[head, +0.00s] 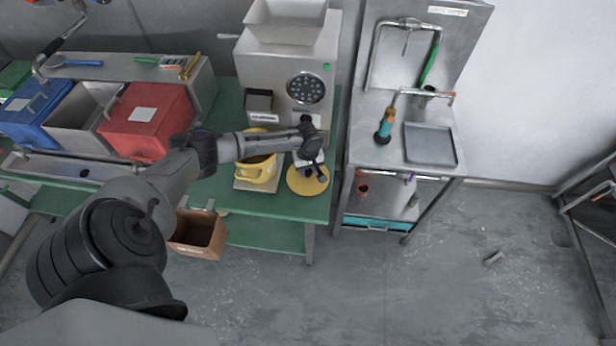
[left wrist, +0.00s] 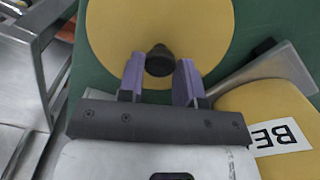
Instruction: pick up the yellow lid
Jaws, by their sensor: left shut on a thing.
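The yellow lid (head: 299,184) is a round flat disc at the front right of the green table. It fills the top of the left wrist view (left wrist: 110,40), where its black knob (left wrist: 159,58) shows. My left gripper (head: 316,172) is over the lid and shut on the knob, with one purple finger on each side of it in the left wrist view (left wrist: 159,78). I cannot tell whether the lid touches the table. The yellow container (head: 256,172) stands just left of the lid, partly hidden by my arm. My right gripper is not in view.
The steel grinder (head: 325,62) stands behind the lid. Red (head: 158,118) and blue (head: 38,105) bins stand at the left. A steel sink table (head: 378,155) with a grey tray (head: 430,144) is at right. A brown box (head: 198,236) is below the table's front. Open floor lies in front.

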